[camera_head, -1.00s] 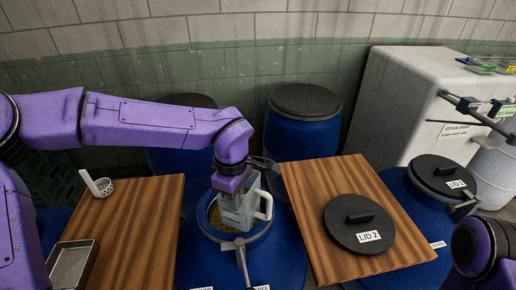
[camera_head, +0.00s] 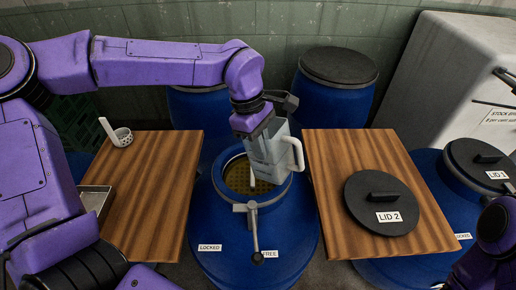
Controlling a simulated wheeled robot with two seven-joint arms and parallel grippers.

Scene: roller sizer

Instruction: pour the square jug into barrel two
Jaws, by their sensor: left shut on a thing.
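The square jug (camera_head: 270,152), grey with a pale handle on its right, hangs over the open mouth of the middle blue barrel (camera_head: 290,222). It leans a little to the left. My left gripper (camera_head: 265,122) is shut on its upper part from above. A short pale streak shows below the jug's lower left, inside the barrel mouth; I cannot tell if it is liquid. A yellowish perforated screen (camera_head: 237,176) shows in the mouth. The lid marked LID 2 (camera_head: 366,205) lies on the right wooden board. Part of my right arm shows at bottom right, but its gripper does not.
A lever (camera_head: 254,230) sticks out at the barrel's front, between labels LOCKED and FREE. Wooden boards flank the barrel; the left one (camera_head: 150,185) holds a white ladle-like strainer (camera_head: 121,137) and a metal tray (camera_head: 95,198). A barrel with LID 1 (camera_head: 478,160) stands right.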

